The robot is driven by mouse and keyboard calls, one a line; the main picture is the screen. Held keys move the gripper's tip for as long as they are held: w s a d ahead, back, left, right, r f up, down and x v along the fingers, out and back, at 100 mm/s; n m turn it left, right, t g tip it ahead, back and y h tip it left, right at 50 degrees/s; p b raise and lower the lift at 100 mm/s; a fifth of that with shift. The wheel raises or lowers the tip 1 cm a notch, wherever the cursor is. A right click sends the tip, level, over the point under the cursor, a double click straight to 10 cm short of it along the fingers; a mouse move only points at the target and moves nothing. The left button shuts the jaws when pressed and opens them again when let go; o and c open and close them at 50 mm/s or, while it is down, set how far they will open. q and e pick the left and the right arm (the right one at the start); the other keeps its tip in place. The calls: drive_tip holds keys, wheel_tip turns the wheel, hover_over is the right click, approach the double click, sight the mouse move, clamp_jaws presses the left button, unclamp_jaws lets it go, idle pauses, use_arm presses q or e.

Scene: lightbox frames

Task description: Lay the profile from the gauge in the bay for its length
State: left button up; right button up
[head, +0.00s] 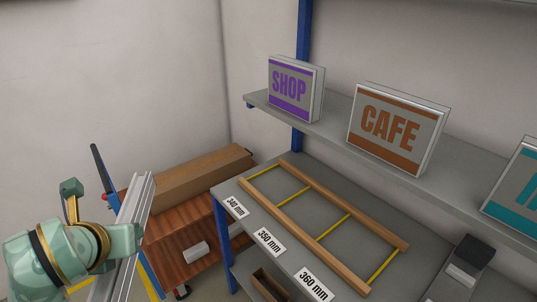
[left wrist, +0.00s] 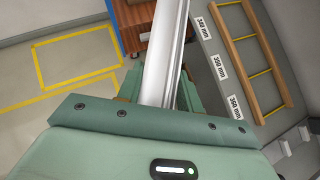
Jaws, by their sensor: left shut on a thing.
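My left gripper (head: 112,240) is shut on a long silver metal profile (head: 138,215), held in the air left of the bench. In the left wrist view the profile (left wrist: 166,50) runs away from between the fingers (left wrist: 158,98), and its near end is hidden. A wooden rack (head: 330,200) with yellow dividers (head: 333,227) lies on the grey bench. Its bays look empty. Labels along the bench edge read 340 mm (head: 235,207), 350 mm (head: 269,241) and 360 mm (head: 313,284). The gauge cannot be made out for certain. My right gripper is not in view.
A shelf (head: 335,130) above the bench holds SHOP (head: 290,88) and CAFE (head: 390,130) lightboxes. A dark device (head: 468,262) sits at the bench's right. A wooden cabinet (head: 190,245) with a long brown box (head: 195,178) stands behind the profile. A blue post (head: 226,240) supports the bench.

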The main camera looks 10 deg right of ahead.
use_arm(q)
drive_tip(key=shift+w+a+r+n+y, duration=0.1)
drive_tip(key=shift+a+r+n+y, duration=0.05)
drive_tip(key=shift+a+n+y, duration=0.2)
drive_tip(key=s+d+f+b, duration=0.6)
drive_tip(key=d+f, duration=0.4)
drive_tip(key=d, duration=0.4)
drive_tip(key=shift+s+d, duration=0.15)
drive_tip(key=shift+s, duration=0.5)
drive_tip(key=shift+f, duration=0.15)
